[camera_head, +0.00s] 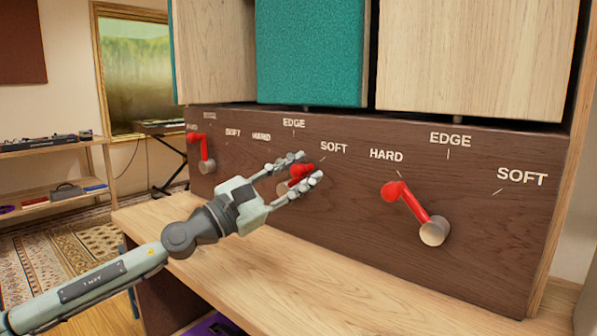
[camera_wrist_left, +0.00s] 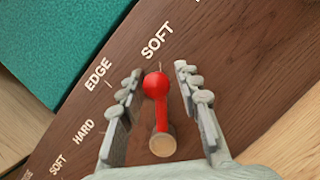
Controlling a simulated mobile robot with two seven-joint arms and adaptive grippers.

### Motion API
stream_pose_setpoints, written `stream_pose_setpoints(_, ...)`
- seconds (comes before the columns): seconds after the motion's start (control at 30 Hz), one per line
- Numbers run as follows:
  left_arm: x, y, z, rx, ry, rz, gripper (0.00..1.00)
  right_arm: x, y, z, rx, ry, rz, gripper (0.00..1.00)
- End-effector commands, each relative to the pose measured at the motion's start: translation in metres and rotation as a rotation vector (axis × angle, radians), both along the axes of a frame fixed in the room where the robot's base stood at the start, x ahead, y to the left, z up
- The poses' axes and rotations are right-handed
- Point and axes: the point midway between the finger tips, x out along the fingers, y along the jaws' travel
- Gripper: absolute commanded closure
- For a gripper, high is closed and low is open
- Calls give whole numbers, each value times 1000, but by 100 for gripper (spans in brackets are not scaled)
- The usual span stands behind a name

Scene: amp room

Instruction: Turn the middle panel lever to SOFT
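The middle lever (camera_head: 299,171) is red with a round knob and pale pivot, on the dark wood panel. In the left wrist view the lever (camera_wrist_left: 158,103) points toward the SOFT label (camera_wrist_left: 157,40), its knob close to the tick there. My left gripper (camera_head: 306,166) is around it, with one finger on each side. In the wrist view a gap shows between the knob and each finger of the gripper (camera_wrist_left: 158,72), so it is open. In the head view the fingers hide part of the lever. My right gripper is not in view.
The right lever (camera_head: 411,206) points toward HARD, and the left lever (camera_head: 204,153) stands near the panel's far end. A wooden ledge (camera_head: 330,285) runs below the panel and is clear. Wood and teal blocks (camera_head: 312,52) stand above.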

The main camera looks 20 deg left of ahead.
Motion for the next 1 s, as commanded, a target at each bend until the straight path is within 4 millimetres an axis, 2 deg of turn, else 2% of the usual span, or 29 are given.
stream_pose_setpoints(0.37, 0, 1, 1, -4, -1, 2, 56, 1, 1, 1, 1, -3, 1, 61)
stream_pose_setpoints(0.53, -7, 4, -3, -6, 1, -2, 56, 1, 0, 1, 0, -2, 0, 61)
stream_pose_setpoints(0.77, -27, 17, -11, -10, 3, -1, 56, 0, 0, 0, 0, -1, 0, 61)
stream_pose_setpoints(1.0, -57, 39, -23, -9, 4, 4, 56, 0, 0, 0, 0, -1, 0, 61)
